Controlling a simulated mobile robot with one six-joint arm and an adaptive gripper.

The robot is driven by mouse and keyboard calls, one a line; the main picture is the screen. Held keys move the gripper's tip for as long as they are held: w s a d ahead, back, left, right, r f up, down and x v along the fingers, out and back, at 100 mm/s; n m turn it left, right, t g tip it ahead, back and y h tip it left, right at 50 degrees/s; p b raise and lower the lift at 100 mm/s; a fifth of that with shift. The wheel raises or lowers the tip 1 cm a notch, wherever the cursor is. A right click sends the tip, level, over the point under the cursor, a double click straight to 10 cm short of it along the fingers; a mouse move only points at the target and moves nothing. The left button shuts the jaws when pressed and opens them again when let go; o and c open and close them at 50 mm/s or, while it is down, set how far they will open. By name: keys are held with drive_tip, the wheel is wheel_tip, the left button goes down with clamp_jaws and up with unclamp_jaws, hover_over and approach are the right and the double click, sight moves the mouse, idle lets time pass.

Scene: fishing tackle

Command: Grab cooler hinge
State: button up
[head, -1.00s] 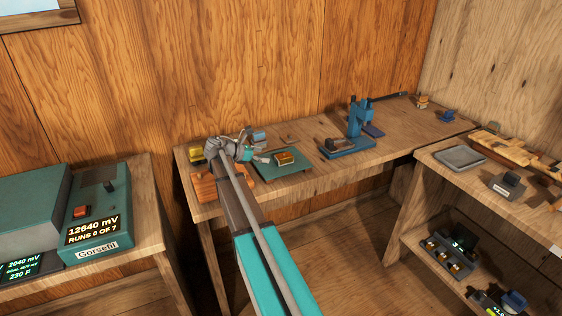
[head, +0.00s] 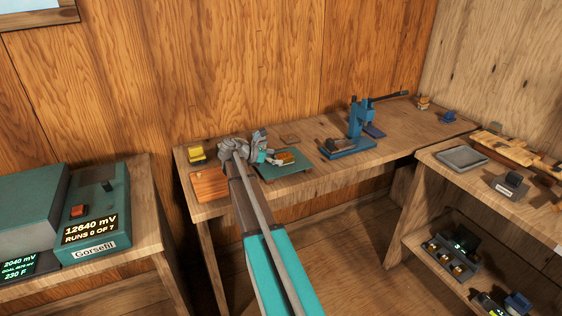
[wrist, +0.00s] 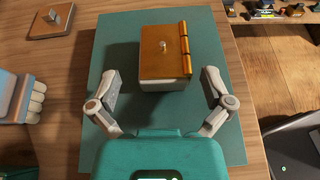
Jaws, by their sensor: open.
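The cooler (wrist: 168,55) is a small pale box with an orange-brown lid and a small knob. It sits on a green mat (wrist: 115,45), and it shows partly in the head view (head: 285,158). The cooler hinge (wrist: 186,48) is a brass-coloured barrel strip along the lid's right edge in the wrist view. My gripper (wrist: 160,78) is open and empty. Its fingers stand apart on either side of the cooler's near part, the right one to the right of the hinge. I see no contact.
A blue block with pale cylinders (wrist: 22,98) lies left of the mat in the wrist view. A wooden plate (wrist: 50,22) lies behind it. In the head view a blue press (head: 356,130) stands to the right and a yellow item (head: 196,153) to the left.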

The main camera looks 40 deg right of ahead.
drive_tip(key=c, duration=1.2)
drive_tip(key=shift+r, duration=0.15)
wheel_tip(320, 180, up, 2)
drive_tip(key=shift+r+p, duration=0.1)
drive_tip(key=shift+p, duration=1.15)
drive_tip(key=shift+s+a+r+p, duration=0.5)
drive_tip(key=shift+s+r+p, duration=1.25)
drive_tip(key=shift+s, duration=0.55)
drive_tip(key=shift+s+a+r+p, duration=0.5)
drive_tip(key=shift+s+r+p, duration=1.25)
drive_tip(key=shift+s, duration=0.5)
drive_tip(key=shift+s+a+r+p, duration=0.5)
drive_tip(key=shift+s+r+p, duration=1.25)
drive_tip(key=shift+s, duration=0.55)
